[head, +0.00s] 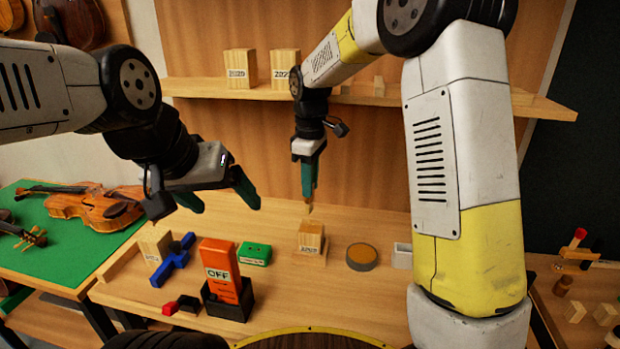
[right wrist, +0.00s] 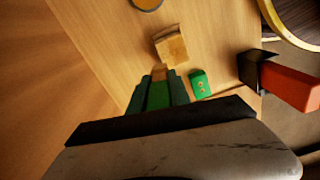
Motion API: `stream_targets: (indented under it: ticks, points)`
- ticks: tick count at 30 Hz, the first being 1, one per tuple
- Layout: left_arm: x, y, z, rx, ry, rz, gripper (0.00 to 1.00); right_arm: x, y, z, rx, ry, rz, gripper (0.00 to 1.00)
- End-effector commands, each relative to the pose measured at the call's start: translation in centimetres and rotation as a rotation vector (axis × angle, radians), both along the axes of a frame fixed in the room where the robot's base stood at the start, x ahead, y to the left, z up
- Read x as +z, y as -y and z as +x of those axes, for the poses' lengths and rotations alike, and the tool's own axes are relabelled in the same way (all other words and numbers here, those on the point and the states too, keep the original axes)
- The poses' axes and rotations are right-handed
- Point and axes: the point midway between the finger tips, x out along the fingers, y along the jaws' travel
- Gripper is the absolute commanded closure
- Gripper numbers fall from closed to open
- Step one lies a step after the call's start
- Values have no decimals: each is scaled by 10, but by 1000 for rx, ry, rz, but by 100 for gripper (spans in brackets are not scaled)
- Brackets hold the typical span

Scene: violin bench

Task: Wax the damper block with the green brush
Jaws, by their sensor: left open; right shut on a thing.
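My right gripper (head: 309,180) is shut on a green brush (right wrist: 158,95), pointing down, with a tan tip. The tip also shows below the fingers in the head view (head: 309,208). It is right over a pale wooden block (head: 311,238) with a dark label on its front, which the right wrist view also shows (right wrist: 172,46). I cannot tell whether tip and block touch. I cannot tell for sure that this is the damper block. A round tin (head: 361,257) with an amber top stands right of the block. My left gripper (head: 220,196) is open and empty above the bench's left part.
A green box (head: 254,254) and an orange OFF sign (head: 220,270) in a black holder (head: 229,306) stand left of the block. A blue tool (head: 172,262) and another labelled block (head: 155,246) are farther left. A shelf (head: 200,88) with blocks runs behind. Violins lie at far left.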

Motion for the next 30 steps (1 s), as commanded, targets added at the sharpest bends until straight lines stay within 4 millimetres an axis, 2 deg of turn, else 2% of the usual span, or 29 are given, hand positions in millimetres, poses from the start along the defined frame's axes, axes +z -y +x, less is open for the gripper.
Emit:
stream_targets:
  ticks: [30]
  points:
    - [0,0,0,0,0,0,17,-16,0,0,0,0,0,100]
